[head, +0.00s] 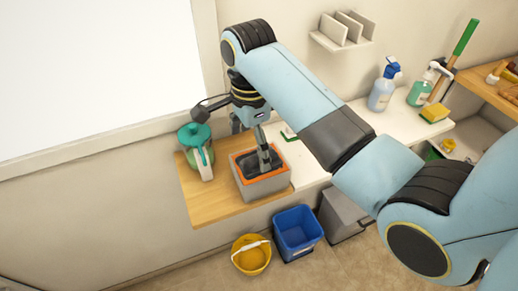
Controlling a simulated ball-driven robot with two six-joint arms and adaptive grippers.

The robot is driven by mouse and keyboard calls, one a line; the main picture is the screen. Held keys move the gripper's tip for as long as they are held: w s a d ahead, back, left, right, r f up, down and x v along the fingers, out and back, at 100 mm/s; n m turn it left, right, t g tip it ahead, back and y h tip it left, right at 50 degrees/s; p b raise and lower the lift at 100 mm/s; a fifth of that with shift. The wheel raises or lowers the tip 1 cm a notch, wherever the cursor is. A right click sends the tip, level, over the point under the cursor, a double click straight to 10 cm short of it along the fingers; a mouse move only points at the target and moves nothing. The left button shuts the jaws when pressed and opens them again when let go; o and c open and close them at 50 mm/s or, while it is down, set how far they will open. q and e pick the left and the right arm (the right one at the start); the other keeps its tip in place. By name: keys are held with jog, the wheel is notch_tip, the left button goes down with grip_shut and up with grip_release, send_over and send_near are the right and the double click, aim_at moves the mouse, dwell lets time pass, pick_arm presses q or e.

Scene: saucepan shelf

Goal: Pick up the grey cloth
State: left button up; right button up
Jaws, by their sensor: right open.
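A grey box (262,187) with an orange rim stands on the wooden part of the counter. Dark grey material (248,164) lies inside it; it may be the grey cloth, but its form is too small and too covered to be sure. My right gripper (266,160) points down over the box, with its fingertips at or just inside the rim. It is open, and I cannot tell whether it touches the dark material. The gripper and wrist hide part of the box's inside. My left gripper is not in view.
A green-lidded jug (197,150) stands close left of the box. A blue bin (297,232) and a yellow bucket (251,256) are on the floor below. Spray bottle (383,88), pump bottle (420,90) and yellow sponge (435,113) stand on the white counter behind my arm.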

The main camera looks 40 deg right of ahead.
aim_at(251, 157)
jog(key=f, duration=0.3)
jog(key=f+p, duration=0.1)
jog(key=f, duration=0.1)
jog(key=shift+w, duration=0.35)
jog(key=c, duration=1.3)
